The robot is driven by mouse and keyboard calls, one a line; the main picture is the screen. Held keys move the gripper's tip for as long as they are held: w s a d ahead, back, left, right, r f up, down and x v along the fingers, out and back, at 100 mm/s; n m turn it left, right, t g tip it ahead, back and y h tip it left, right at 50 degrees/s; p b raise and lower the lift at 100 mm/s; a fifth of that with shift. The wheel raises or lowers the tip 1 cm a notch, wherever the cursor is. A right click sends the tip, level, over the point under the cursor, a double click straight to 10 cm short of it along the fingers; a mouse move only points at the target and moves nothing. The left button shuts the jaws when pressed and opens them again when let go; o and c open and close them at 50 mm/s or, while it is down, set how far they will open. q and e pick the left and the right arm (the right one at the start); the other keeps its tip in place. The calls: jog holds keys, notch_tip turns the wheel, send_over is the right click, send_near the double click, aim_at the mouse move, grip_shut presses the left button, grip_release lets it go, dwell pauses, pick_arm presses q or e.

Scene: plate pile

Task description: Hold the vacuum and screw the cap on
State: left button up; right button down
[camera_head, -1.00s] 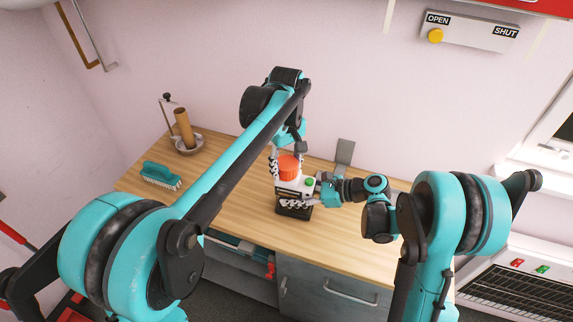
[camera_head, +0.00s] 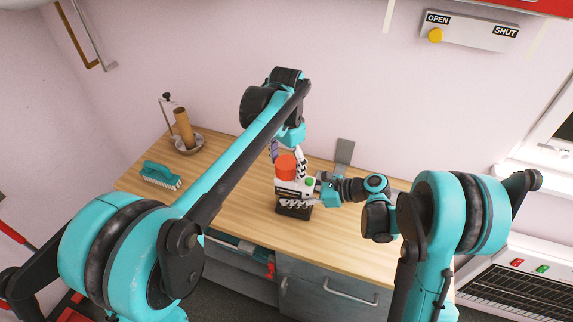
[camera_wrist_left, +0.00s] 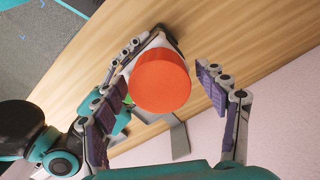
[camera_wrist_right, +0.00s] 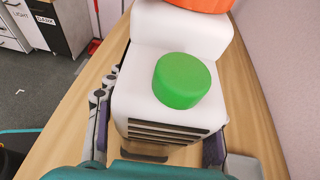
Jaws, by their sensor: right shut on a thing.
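The small vacuum (camera_head: 296,187) stands on the worktop, with a white body, a dark base and a round green knob (camera_wrist_right: 186,80). The red-orange cap (camera_head: 285,167) sits on its top; whether it is fully seated I cannot tell. My right gripper (camera_wrist_right: 158,140) is shut on the vacuum's white body from the right, one finger on each side. My left gripper (camera_wrist_left: 158,98) is above the cap, pointing down. Its fingers are spread on either side of the cap (camera_wrist_left: 162,80), with a clear gap on the right in the left wrist view.
A brush (camera_head: 161,175) with a teal back and a bowl-based stand (camera_head: 188,141) with a brown tube are at the worktop's left. A grey plate (camera_head: 344,152) stands behind the vacuum.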

pick_arm(q)
jog(key=shift+r, duration=2.3)
jog(key=shift+c, duration=0.5)
jog(key=n, duration=0.1)
jog(key=r+n, duration=0.1)
jog(key=n, duration=0.1)
jog(key=r+n, duration=0.1)
jog(key=n, duration=0.2)
jog(key=r+n, duration=0.1)
jog(key=n, duration=0.2)
jog(key=shift+r+n, duration=0.25)
jog(key=shift+n, duration=0.15)
jog(key=shift+f, duration=4.05)
